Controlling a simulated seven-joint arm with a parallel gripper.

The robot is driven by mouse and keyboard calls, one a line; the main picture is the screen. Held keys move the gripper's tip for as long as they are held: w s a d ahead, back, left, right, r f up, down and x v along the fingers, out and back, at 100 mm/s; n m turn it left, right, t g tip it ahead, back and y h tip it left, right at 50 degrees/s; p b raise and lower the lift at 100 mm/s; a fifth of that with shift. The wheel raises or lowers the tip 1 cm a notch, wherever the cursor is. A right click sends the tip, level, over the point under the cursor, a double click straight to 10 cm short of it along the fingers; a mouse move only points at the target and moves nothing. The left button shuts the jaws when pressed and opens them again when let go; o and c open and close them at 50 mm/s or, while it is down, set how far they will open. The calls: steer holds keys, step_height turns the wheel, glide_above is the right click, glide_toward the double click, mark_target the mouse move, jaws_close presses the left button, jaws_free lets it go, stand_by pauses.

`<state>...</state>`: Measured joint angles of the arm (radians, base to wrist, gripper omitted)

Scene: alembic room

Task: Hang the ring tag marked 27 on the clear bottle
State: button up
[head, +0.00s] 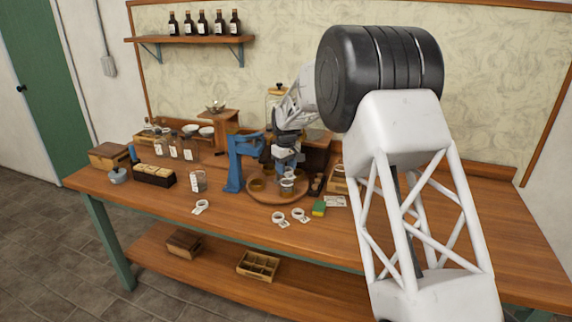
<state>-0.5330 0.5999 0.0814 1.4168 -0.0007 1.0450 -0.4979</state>
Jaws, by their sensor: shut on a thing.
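My gripper (287,168) is over the round wooden tray (262,197) near the middle of the bench. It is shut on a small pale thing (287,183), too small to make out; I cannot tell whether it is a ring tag. White ring tags lie on the bench: one (200,206) at the front left, and two (279,218) and (299,215) in front of the tray. Their numbers are not readable. Several labelled bottles (175,148) stand at the back left; I cannot tell which one is the clear bottle. A glass vessel (198,181) stands before them.
A blue stand (234,165) rises left of the tray. A dark box (154,175) and a wooden box (108,154) are at left. The bench's front left is mostly clear.

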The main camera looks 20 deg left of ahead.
steer(key=shift+f, duration=0.65)
stand_by(0.3)
steer(key=o, duration=1.3)
steer(key=shift+r, duration=4.45)
